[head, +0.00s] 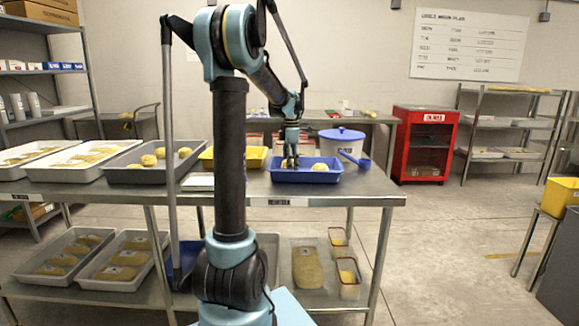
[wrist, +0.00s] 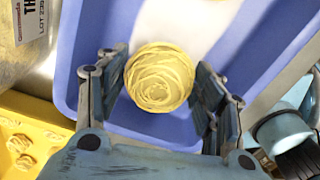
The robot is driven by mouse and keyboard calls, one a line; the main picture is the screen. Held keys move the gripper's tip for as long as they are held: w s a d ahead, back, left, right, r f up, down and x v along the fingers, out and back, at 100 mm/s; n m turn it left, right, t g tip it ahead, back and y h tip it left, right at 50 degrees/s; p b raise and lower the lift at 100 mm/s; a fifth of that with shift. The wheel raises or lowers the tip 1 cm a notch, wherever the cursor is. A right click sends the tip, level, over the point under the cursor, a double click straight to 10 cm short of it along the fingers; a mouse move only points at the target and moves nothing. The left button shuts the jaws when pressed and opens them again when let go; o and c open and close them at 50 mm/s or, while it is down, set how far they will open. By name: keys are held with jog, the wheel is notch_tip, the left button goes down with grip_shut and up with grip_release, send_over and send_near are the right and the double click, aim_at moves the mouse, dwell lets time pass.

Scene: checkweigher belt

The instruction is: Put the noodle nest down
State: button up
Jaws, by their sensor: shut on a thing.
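A round, pale yellow noodle nest (wrist: 160,78) sits between the two fingers of my gripper (wrist: 162,66) in the wrist view. The fingers are shut on its sides. Below it is a blue tray (wrist: 75,55) with a white patch on its floor. In the head view my gripper (head: 290,163) is low over the left part of the blue tray (head: 305,178). Another yellow nest (head: 319,167) lies in the tray to the right. I cannot tell whether the held nest touches the tray floor.
A yellow tray (head: 252,162) stands left of the blue one. A white tub (head: 340,142) with a blue lid and a blue scoop (head: 352,157) stand behind and right. A grey tray (head: 125,175) with several nests is at left. The table's right end (head: 385,192) is clear.

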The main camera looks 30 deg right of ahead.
jog(key=shift+f, duration=0.75)
jog(key=o, duration=1.1)
notch_tip(320, 180, up, 13)
jog(key=s+a+f+m, duration=0.2)
jog(key=a+m, duration=0.1)
jog(key=a, duration=1.1)
jog(key=s+a+f+m+t, duration=0.1)
jog(key=s+a+f+m, duration=0.15)
jog(key=a, duration=0.35)
jog(key=s+a+f+m, duration=0.1)
jog(key=s+a+f, duration=0.15)
jog(key=a, duration=0.35)
jog(key=s+a+f+m+t, duration=0.1)
jog(key=s+a+f+m, duration=0.6)
jog(key=s+a+f, duration=0.8)
notch_tip(320, 180, down, 3)
jog(key=shift+s+r, duration=0.1)
jog(key=shift+s, duration=0.55)
